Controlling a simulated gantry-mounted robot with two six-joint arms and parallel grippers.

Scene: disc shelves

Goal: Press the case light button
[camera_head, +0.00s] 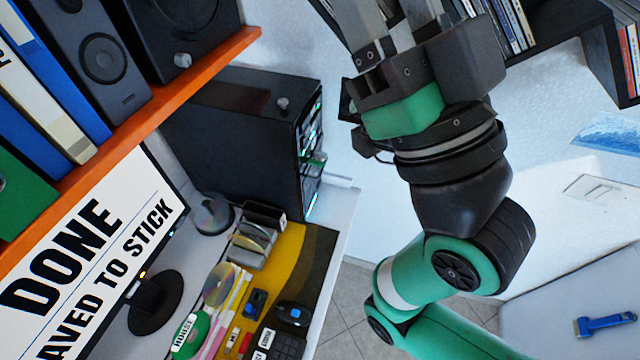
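A black computer case (235,135) stands on the desk below the orange shelf, left of centre. A small round grey knob or button (282,103) sticks up near its upper right edge. Its narrow right side (312,150) shows green and pale lights inside. I cannot tell which control is the light button. My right gripper (388,28) is at the top, right of the case and apart from it in the picture. Its fingers run up to the picture's edge, their tips are cut off, and nothing held is visible. My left gripper is not in view.
An orange shelf (160,110) holds binders and speakers. A monitor (100,260) reads "DONE" and "AVED TO STICK". The desk holds discs, a mouse (292,313) and small items. Dark disc shelves (603,50) are at upper right. A blue tool (605,323) lies at lower right.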

